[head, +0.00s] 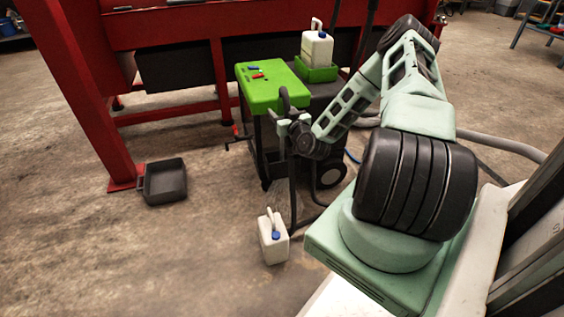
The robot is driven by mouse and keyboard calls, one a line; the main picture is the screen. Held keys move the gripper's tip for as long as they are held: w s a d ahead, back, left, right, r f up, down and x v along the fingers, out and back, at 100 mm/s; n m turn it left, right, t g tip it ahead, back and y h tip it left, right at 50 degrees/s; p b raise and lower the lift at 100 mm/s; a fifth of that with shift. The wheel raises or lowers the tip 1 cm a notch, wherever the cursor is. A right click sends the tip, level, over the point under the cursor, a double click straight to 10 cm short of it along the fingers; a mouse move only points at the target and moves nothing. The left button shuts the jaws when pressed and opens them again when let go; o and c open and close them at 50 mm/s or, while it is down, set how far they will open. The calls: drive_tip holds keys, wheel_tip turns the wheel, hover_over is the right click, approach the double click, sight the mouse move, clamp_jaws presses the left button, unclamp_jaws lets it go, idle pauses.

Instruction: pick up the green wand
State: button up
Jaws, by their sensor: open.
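A green-topped cart (262,92) stands in the middle of the head view, with small red and blue parts on its top. A dark upright wand (293,185) with a hooked upper end stands at the cart's near right side; it looks black rather than green, and I take it for the green cart's wand. My gripper (281,125) is open at the wand's upper part, just below the hook. I cannot tell whether the wand lies between the fingers or only behind them. My gripper and wrist hide part of the cart's side.
A white jug (273,240) stands on the floor near my base, and another white jug (317,48) sits in a green tray on the cart. A black bin (165,182) lies beside the red frame (85,100). Hoses run on the floor at right. The left foreground floor is clear.

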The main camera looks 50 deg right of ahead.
drive_tip(key=shift+x, duration=0.8)
drive_tip(key=c, duration=1.1)
drive_tip(key=shift+o, duration=0.2)
drive_tip(key=shift+r, duration=0.15)
